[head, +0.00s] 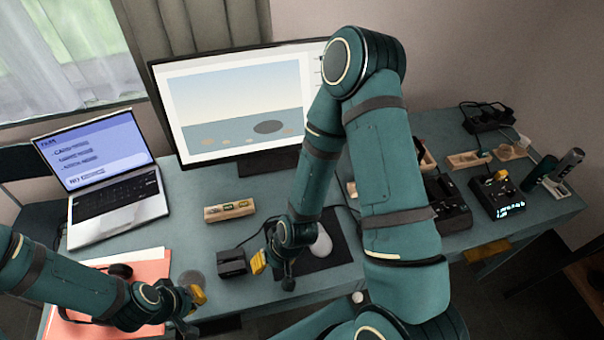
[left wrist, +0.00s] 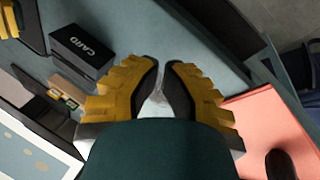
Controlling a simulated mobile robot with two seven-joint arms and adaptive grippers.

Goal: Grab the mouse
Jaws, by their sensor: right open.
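The white mouse (head: 321,241) lies on a dark mouse pad (head: 316,262) on the desk, partly behind my right arm. My right gripper (head: 272,268) is open just left of the mouse, over the pad's left side, and does not hold the mouse. My left gripper (head: 190,303) is at the desk's front left, by the coral folder. In the left wrist view its yellow fingers (left wrist: 164,66) stand close together with a narrow gap. A pale patch shows between them, and I cannot tell whether it is something held.
A black card box (head: 231,262) stands left of the pad, with a wooden tray (head: 229,210) behind it. A laptop (head: 115,195) and the coral folder (head: 150,265) are at the left. A monitor (head: 240,105) stands at the back. Several devices fill the right side.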

